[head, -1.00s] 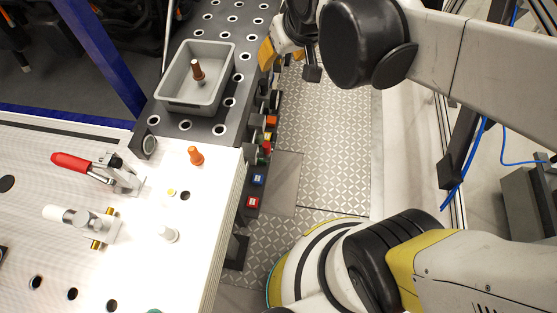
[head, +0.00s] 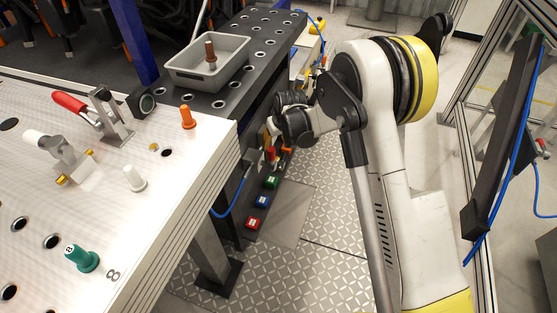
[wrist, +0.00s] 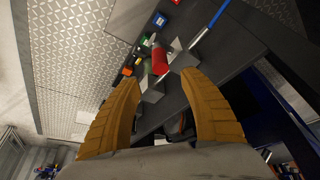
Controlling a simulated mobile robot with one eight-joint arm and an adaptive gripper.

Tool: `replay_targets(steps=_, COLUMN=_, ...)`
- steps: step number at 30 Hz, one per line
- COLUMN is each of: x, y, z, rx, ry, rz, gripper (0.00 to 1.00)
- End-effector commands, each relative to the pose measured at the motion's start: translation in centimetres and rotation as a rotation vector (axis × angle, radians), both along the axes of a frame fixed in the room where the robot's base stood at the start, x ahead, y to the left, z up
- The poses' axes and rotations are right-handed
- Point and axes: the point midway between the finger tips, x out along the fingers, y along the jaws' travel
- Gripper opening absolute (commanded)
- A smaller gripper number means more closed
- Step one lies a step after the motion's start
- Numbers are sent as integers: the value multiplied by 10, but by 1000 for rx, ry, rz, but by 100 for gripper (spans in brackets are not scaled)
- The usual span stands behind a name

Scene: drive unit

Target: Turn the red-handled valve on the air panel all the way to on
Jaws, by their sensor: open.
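The red valve handle (wrist: 160,58) shows in the wrist view, just beyond the fingertips and roughly between them. In the head view a small red part (head: 271,153), which looks like the same handle, sits on the panel on the side of the dark bench. My gripper (wrist: 160,82) is open, with its two yellow-orange fingers spread and nothing between them. In the head view my gripper (head: 268,137) is close to the panel, partly hidden behind my wrist. I cannot tell whether a finger touches the handle.
Green (head: 272,182), blue (head: 262,201) and red (head: 253,222) buttons line the panel nearer the camera. A blue hose (head: 231,208) hangs beside them. A grey bin (head: 207,77) stands on the dark bench. A red-handled clamp (head: 70,102) is on the white table. The patterned floor is clear.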

Motion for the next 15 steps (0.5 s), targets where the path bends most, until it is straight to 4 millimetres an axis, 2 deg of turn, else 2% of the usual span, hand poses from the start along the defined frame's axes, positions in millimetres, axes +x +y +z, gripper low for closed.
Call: replay_targets(steps=15, x=31, y=14, z=-84, rx=0, ry=0, rz=-1, gripper=51)
